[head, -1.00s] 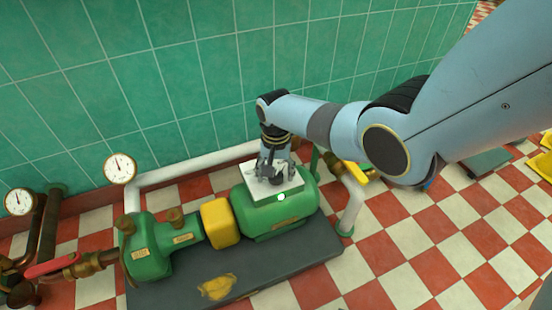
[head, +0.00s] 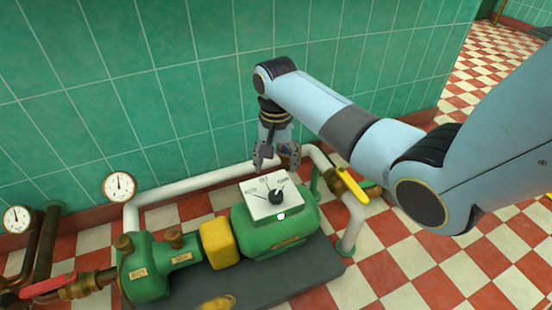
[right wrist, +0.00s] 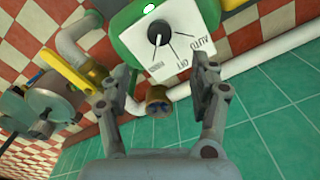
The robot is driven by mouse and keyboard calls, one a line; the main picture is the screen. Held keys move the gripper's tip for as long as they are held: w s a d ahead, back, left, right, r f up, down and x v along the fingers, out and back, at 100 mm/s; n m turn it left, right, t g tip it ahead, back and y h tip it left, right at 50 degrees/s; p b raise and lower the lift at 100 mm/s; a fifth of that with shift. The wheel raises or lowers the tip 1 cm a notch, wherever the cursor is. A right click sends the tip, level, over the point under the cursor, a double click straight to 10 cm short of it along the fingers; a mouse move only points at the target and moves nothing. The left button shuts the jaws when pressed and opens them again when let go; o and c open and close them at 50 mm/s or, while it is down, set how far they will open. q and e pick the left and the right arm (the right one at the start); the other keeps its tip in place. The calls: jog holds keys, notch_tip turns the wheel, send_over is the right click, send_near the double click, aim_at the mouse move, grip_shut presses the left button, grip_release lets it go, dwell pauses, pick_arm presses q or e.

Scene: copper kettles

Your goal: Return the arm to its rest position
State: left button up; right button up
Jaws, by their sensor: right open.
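My right gripper (head: 276,163) hangs from my blue right arm in the head view, above and behind the white switch panel (head: 258,207). Its fingers are apart with nothing between them. The panel sits on top of the green pump motor (head: 290,239) and carries a black knob (head: 276,196). In the right wrist view the open fingers (right wrist: 162,82) frame the panel's near edge, clear of the knob (right wrist: 160,33). The labels AUTO and OFF can be read there; the knob's exact setting is hard to tell. My left gripper is not in view.
A white pipe (head: 205,181) runs behind the pump along the green tiled wall. A yellow-handled valve (head: 352,186) stands right of the gripper. Two gauges (head: 119,187) and a red lever (head: 48,285) are at left. Checkered floor (head: 440,268) at right is open.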

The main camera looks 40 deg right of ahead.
jog(key=shift+r, duration=0.35)
jog(key=shift+s+f, duration=0.1)
